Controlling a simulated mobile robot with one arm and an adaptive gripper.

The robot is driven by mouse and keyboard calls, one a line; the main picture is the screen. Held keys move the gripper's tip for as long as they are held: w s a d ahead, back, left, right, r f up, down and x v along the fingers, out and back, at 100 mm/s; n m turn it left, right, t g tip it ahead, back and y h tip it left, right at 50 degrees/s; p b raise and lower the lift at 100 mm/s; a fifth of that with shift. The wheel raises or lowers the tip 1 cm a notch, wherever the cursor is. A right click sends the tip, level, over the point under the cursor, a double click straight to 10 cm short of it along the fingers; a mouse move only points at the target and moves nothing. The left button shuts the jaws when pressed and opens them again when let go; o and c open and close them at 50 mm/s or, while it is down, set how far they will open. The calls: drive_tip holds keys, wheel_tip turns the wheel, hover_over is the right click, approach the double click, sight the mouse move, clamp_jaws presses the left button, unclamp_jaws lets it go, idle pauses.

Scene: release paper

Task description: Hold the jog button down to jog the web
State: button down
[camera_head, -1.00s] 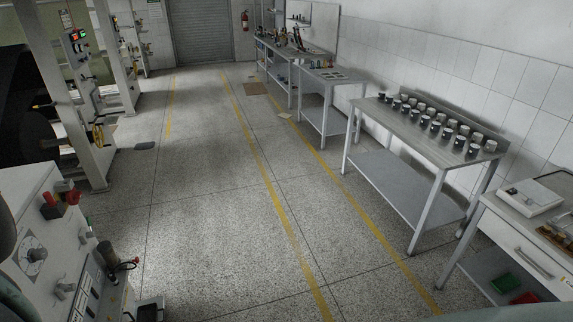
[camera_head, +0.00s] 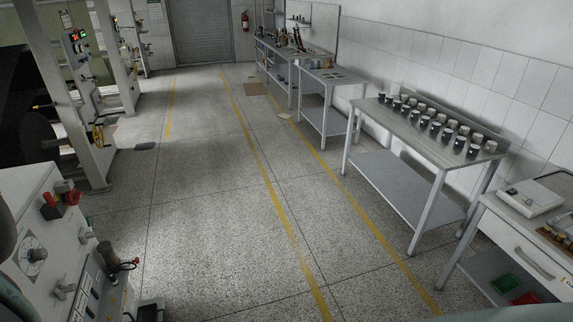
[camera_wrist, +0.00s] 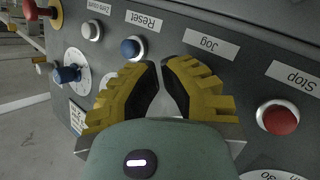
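In the wrist view a dark grey control panel (camera_wrist: 250,55) fills most of the picture, its labels upside down. The Jog label (camera_wrist: 211,44) shows just beyond my right finger. The button belonging to it is not visible; my fingers cover the panel below the label. My gripper (camera_wrist: 160,66) has yellow fingers with black pads. Their tips are close together over the panel, with a narrow gap and nothing visible between them. Whether they touch the panel, I cannot tell. A blue button (camera_wrist: 132,47) sits by the Reset label, left of the fingertips. My gripper is not visible in the head view.
A red button (camera_wrist: 280,118) by the Stop label lies right of my fingers. A pale button (camera_wrist: 92,30) and a blue knob (camera_wrist: 68,74) lie left.

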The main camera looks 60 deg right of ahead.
drive_tip(key=shift+w+a+f+b, duration=0.1)
drive_tip(key=shift+a+b, duration=0.05)
drive_tip(key=shift+b, duration=0.15)
drive_tip(key=shift+w+a, duration=0.15)
drive_tip(key=shift+a, duration=0.05)
drive_tip(key=shift+w+a+b, duration=0.3)
drive_tip(key=shift+a+b, duration=0.1)
drive_tip(key=shift+b, duration=0.3)
idle(0.5)
drive_tip(key=shift+d, duration=0.1)
idle(3.2)
drive_tip(key=shift+s+d, duration=0.55)
drive_tip(key=shift+d, duration=0.15)
drive_tip(key=shift+d, duration=0.1)
drive_tip(key=s+d+p, duration=0.1)
drive_tip(key=d, duration=0.1)
drive_tip(key=s+d, duration=0.1)
drive_tip(key=s, duration=0.1)
drive_tip(key=shift+d+p, duration=0.4)
